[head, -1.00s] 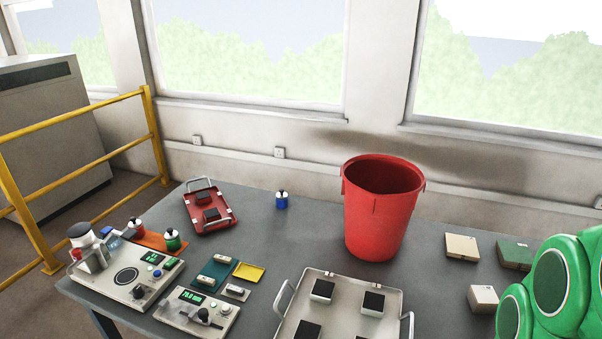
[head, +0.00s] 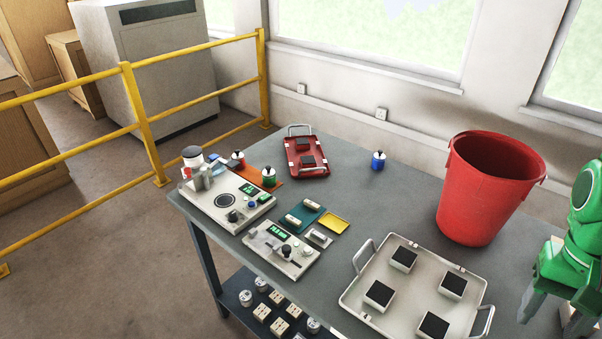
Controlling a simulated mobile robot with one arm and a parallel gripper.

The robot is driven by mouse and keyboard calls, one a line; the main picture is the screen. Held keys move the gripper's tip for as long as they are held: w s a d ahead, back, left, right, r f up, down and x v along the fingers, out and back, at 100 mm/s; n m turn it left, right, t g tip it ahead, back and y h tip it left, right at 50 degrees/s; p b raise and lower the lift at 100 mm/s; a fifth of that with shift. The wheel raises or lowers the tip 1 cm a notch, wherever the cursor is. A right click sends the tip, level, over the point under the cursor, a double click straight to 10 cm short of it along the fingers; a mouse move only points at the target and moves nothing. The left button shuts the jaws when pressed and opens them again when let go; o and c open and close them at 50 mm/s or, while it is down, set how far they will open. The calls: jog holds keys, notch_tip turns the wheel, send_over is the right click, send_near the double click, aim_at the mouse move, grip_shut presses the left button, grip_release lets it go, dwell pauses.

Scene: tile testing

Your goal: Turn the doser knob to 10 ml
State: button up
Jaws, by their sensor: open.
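The likely doser, a pale device (head: 207,211) with a white bottle in a holder, a round plate and a green display, stands at the table's left end. A dark knob (head: 233,215) is on its front right; its setting is too small to read. A second pale device (head: 262,246) with a green display and a dark knob (head: 286,250) stands just in front and to the right. My gripper (head: 555,311), under my green arm at the right edge, is open and partly cut off. It is far from both devices, across the large tray.
A large pale tray (head: 393,318) with dark-topped blocks lies between my gripper and the devices. A red bin (head: 480,205) stands behind it. A red tray (head: 310,171), small bottles and colored pads are near the devices. A yellow railing (head: 140,117) stands left.

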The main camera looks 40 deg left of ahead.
jog(key=w+a+n+t, duration=0.1)
jog(key=w+a, duration=0.8)
jog(key=a, duration=0.2)
jog(key=w+a+n, duration=0.1)
jog(key=w+a, duration=0.7)
jog(key=a, duration=0.4)
jog(key=w+a+f+n, duration=0.1)
jog(key=a+f, duration=0.1)
jog(key=a, duration=0.9)
jog(key=n+y, duration=0.1)
jog(key=n, duration=0.4)
send_over(232, 213)
jog(key=f, duration=1.2)
jog(key=shift+w+d, duration=0.2)
jog(key=shift+d, duration=0.05)
jog(key=shift+s+a+f, duration=0.2)
jog(key=shift+s, duration=0.05)
jog(key=shift+f, duration=3.8)
grip_shut()
